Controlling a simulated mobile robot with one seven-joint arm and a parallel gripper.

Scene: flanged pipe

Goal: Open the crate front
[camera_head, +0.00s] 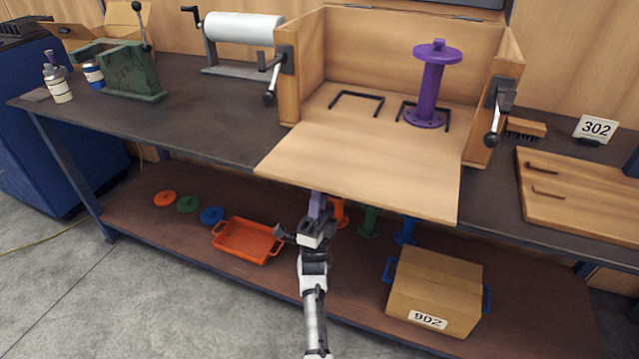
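The wooden crate (287,94) stands on the workbench. Its front panel (365,162) is folded down flat, level with the crate floor, and reaches out past the bench's front edge. A lever latch hangs on the left wall (271,82) and another on the right wall (494,120), both with handles pointing down. A purple flanged pipe (432,88) stands upright inside, at a black bracket on the right. My gripper (306,230) is below and in front of the panel's outer edge, apart from it. Its fingers look spread, with nothing visibly held.
The lower shelf holds an orange tray (247,241), coloured discs, a cardboard box (435,290) marked 902 and several upright pipes, partly hidden by the panel and gripper. A green vise (122,72) and a wooden board (585,195) sit on the bench.

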